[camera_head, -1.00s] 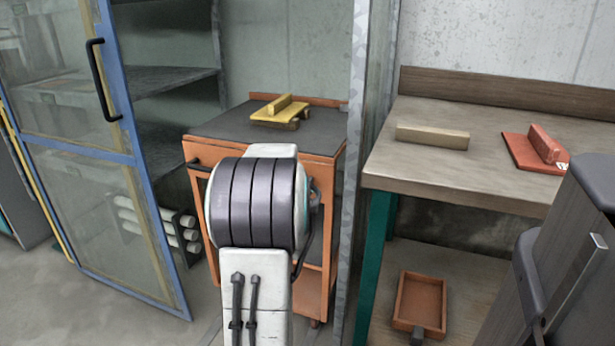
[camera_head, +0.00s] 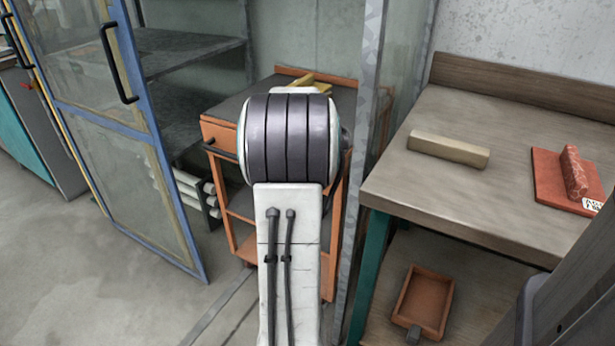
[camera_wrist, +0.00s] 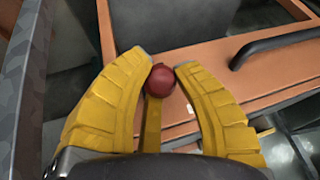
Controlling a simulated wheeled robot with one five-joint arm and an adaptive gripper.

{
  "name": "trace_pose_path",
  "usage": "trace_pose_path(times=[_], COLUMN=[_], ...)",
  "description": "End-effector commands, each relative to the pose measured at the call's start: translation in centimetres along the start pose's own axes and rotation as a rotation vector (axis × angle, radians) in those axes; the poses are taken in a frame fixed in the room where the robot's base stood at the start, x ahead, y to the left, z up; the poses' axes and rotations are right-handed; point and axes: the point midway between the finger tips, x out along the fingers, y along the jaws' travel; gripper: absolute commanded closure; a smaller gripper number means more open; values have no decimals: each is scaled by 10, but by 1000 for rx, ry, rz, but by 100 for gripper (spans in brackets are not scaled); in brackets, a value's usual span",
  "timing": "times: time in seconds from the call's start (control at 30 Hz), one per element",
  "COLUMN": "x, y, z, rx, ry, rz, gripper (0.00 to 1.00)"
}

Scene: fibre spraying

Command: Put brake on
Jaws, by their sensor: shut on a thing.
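In the wrist view, my gripper's (camera_wrist: 164,68) yellow fingers are closed around a round red knob (camera_wrist: 160,82). The knob sits at the top of a thin yellow lever (camera_wrist: 152,125), which runs down between the fingers. The lever's lower end is hidden by my gripper. Behind the fingertips is the orange side of the trolley (camera_wrist: 215,68), with its black handle (camera_wrist: 275,44) at the right. In the head view, the orange trolley (camera_head: 222,134) stands behind my arm. My gripper, the knob and the lever are hidden there.
A yellow float (camera_head: 308,80) lies on the trolley top. A wooden workbench (camera_head: 400,195) at the right holds a beige block (camera_head: 447,149) and a red float (camera_head: 555,195). A metal post (camera_head: 365,150) stands between trolley and bench. A glazed cabinet door (camera_head: 125,160) hangs open at left.

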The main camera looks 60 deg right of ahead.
Motion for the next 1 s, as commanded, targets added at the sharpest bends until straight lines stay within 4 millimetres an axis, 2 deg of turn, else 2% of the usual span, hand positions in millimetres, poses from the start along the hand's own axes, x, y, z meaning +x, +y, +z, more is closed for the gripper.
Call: trace_pose_path(times=[0.33, 0.37, 0.63, 1.0], x=[0, 0, 0, -6], y=[-1, -1, -1, -1], z=[-1, -1, 0, 0], rx=[-1, -1, -1, -1], ry=[2, 2, 0, 1], rz=[-1, -1, -1, -1], gripper=[100, 70, 46, 46])
